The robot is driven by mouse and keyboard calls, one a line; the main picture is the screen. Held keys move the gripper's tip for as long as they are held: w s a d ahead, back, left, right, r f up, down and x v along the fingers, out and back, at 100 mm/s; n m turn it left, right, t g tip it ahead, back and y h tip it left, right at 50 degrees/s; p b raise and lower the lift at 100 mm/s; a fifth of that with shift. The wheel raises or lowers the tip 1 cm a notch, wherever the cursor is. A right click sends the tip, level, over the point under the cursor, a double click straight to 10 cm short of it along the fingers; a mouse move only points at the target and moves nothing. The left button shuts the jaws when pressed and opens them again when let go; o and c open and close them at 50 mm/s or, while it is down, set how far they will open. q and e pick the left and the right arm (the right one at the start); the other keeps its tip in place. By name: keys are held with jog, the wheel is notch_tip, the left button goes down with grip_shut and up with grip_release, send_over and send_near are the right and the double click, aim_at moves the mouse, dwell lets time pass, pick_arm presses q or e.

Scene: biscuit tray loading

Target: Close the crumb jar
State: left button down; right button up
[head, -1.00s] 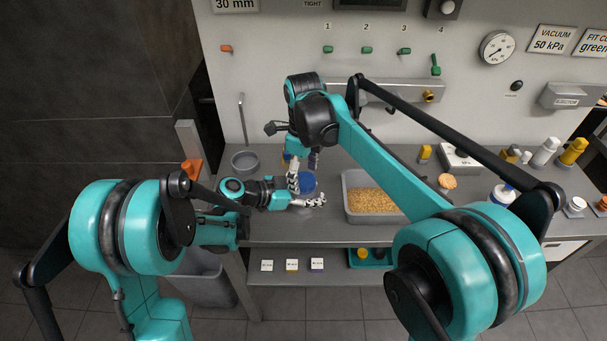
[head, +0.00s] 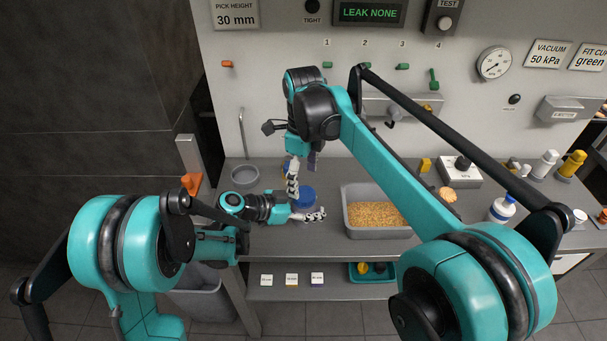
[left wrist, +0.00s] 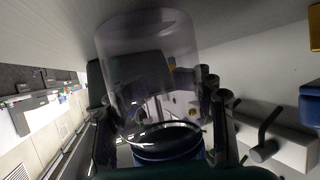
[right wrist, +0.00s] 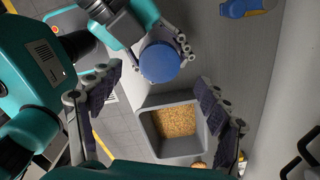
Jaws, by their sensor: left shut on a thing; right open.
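The crumb jar (left wrist: 148,65) is a clear cylinder, seen close in the left wrist view. Its round blue lid (head: 304,199) sits at the jar's mouth; the lid also shows from above in the right wrist view (right wrist: 160,62). I cannot tell whether it is fully seated. My left gripper (head: 306,214) is shut around the jar from the side, just below the lid. My right gripper (head: 301,172) is open and empty above the lid, pointing down. In the head view, the arms hide most of the jar's body.
A grey tray of crumbs (head: 346,213) stands right of the jar. A grey bowl (head: 245,175) is at the back left. A white-and-blue bottle (head: 502,208) and a white box with a black knob (head: 458,172) stand further right. A lower shelf holds small cards.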

jog(key=n, duration=0.5)
jog(key=shift+r, duration=0.2)
jog(key=n, duration=0.7)
jog(key=shift+r, duration=0.2)
jog(key=n, duration=0.7)
jog(key=shift+r, duration=0.25)
jog(key=n, duration=0.7)
jog(key=shift+r, duration=0.2)
jog(key=n, duration=0.7)
jog(key=shift+d+r, duration=0.1)
jog(key=shift+r, duration=0.1)
jog(key=n, duration=0.4)
jog(key=shift+r+n, duration=0.15)
jog(key=shift+n, duration=0.25)
jog(key=n, duration=0.6)
jog(key=shift+r+n, duration=0.2)
jog(key=shift+n, duration=0.2)
jog(key=n, duration=0.5)
jog(key=shift+r, duration=0.2)
